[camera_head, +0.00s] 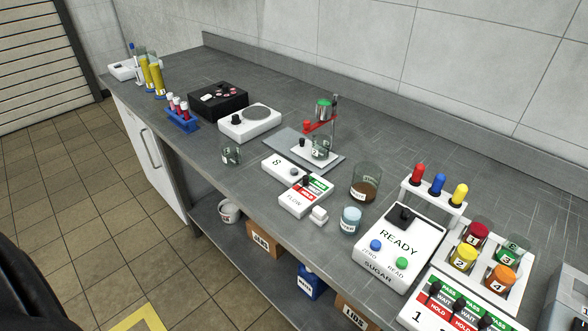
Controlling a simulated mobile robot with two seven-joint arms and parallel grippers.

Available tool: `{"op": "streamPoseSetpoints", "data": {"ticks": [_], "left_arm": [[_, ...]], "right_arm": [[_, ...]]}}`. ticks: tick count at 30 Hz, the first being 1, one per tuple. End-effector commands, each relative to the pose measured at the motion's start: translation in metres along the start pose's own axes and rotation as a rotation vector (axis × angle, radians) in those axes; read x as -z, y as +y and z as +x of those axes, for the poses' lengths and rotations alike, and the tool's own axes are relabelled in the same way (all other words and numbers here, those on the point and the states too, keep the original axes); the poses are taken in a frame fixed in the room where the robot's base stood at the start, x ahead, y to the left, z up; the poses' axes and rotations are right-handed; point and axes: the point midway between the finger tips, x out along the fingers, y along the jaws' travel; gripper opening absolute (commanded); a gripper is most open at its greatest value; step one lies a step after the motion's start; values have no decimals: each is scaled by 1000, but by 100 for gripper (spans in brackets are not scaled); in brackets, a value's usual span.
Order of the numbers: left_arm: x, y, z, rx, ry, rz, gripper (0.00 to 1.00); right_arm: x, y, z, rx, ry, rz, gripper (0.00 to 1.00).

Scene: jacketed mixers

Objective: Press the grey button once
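A small grey button (294,172) sits on top of a low white box (274,163) marked "8" near the middle of the counter. The box lies at the front of a grey plate with a stand, and behind the white FLOW box (302,199). Nothing touches the button. Whether it is pressed in is too small to tell. Neither of my grippers is in view.
The FLOW box has a black lever and red and green labels. A stand (334,125) with a glass beaker rises behind. A brown-filled beaker (366,184), a pale-blue jar (350,220) and the SUGAR box (399,247) stand right.

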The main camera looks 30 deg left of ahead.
Motion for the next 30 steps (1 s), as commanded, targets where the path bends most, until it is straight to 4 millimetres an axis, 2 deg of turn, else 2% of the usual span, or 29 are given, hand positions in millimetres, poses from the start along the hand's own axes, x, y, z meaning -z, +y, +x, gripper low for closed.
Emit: {"op": "streamPoseSetpoints", "data": {"ticks": [1, 7, 30], "left_arm": [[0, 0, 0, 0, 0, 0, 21], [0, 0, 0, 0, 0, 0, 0], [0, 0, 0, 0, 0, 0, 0]], "right_arm": [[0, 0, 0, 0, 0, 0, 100], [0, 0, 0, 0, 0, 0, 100], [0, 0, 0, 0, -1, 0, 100]]}}
